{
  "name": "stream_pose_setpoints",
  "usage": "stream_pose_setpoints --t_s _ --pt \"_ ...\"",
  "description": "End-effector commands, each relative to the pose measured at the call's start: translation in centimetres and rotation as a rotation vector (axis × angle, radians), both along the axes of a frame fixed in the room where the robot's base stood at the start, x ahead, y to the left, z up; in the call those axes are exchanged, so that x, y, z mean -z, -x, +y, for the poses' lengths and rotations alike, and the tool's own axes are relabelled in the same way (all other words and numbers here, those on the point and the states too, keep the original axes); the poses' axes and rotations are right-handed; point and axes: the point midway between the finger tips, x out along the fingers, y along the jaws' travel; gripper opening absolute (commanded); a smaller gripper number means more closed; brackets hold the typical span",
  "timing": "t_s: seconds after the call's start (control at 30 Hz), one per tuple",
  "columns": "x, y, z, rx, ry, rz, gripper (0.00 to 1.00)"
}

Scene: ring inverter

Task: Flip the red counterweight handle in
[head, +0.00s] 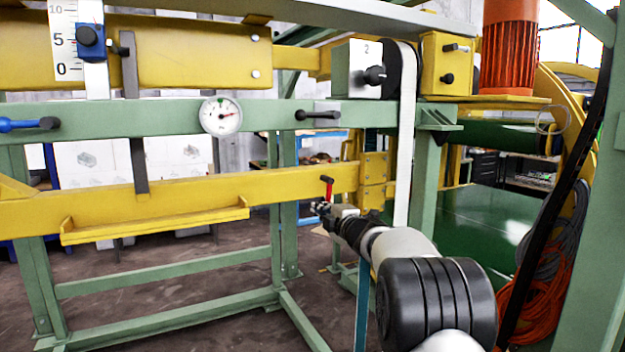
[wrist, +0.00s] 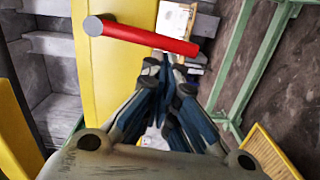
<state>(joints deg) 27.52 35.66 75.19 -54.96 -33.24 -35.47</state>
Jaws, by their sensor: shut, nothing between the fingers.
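The red counterweight handle (head: 328,190) sits near the right end of the lower yellow beam (head: 200,193). In the head view it stands roughly upright with a dark crosspiece at its top. In the wrist view the red handle (wrist: 150,37) lies across the top with a grey round end at its left. My gripper (head: 317,210) is just below and in front of the handle in the head view. In the wrist view my gripper (wrist: 170,72) is shut and empty, its tips close to the red bar. Whether they touch it I cannot tell.
A green frame (head: 150,118) carries a round gauge (head: 221,115) and a black handle (head: 317,115) above the beam. A white belt (head: 405,140) hangs right of the handle. A yellow tray (head: 155,222) hangs on the beam at left.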

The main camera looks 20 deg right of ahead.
Motion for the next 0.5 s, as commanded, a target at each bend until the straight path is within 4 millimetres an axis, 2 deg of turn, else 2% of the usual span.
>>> stream_pose_setpoints --t_s 0.5 --pt "0.43 -0.02 -0.76 0.001 -0.005 0.002 0.00"
